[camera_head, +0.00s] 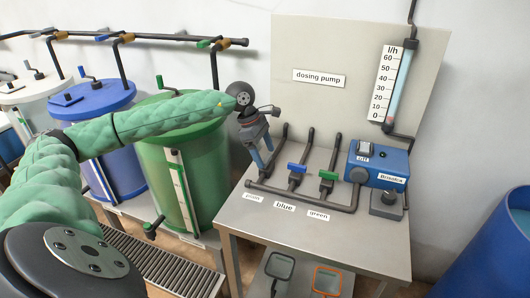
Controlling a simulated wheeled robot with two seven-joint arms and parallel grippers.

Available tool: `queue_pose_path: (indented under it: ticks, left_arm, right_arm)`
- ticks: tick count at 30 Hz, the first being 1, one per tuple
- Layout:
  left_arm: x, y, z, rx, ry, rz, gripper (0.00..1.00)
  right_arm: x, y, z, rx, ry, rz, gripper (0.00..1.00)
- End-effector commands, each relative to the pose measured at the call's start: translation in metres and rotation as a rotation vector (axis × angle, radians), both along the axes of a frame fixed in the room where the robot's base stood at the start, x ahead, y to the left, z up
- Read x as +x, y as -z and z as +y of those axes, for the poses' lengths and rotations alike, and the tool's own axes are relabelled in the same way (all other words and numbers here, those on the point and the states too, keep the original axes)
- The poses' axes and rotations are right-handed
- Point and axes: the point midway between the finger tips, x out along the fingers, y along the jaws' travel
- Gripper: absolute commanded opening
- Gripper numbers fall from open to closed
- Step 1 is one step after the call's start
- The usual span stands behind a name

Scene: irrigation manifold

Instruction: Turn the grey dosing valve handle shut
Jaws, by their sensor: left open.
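My left gripper (262,164) reaches in over the left end of the steel bench, pointing down, with its jaws open and nothing seen between them. It is at the left branch of the dark pipe manifold (300,198), over the leftmost label, and hides the valve area there. I cannot make out a grey dosing valve handle for certain. A blue handle (297,167) and a green handle (329,176) sit on the branches to the right of the gripper, apart from it. My right gripper is not in view.
The blue pump box (378,167) stands right on the bench (240,218), with a small grey block (386,205) before it. A panel (330,45) with a flow tube (402,80) rises behind. A green tank (180,150) stands left, a blue barrel (495,255) right.

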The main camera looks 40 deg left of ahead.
Motion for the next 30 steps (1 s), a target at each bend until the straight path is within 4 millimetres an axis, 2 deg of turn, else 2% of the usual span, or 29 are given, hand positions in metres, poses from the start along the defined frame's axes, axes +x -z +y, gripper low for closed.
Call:
queue_pose_path:
  ticks: [6,13,20,27,30]
  left_arm:
    - [0.001,0.0098,-0.004,0.0,0.0,0.0,0.76]
    - [0.0011,0.0105,-0.0041,0.0,0.0,0.0,0.76]
    - [0.001,0.0102,-0.004,0.0,0.0,0.0,0.32]
    - [0.0009,0.0109,-0.004,0.0,-0.009,-0.001,0.32]
    - [0.0009,0.0119,-0.0039,0.0,-0.025,-0.001,0.32]
  right_arm:
    - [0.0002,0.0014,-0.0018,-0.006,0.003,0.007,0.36]
    - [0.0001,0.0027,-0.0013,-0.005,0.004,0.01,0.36]
    - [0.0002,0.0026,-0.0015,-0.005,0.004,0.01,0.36]
    - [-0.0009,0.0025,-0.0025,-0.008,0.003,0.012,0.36]
    - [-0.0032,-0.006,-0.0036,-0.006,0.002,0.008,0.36]
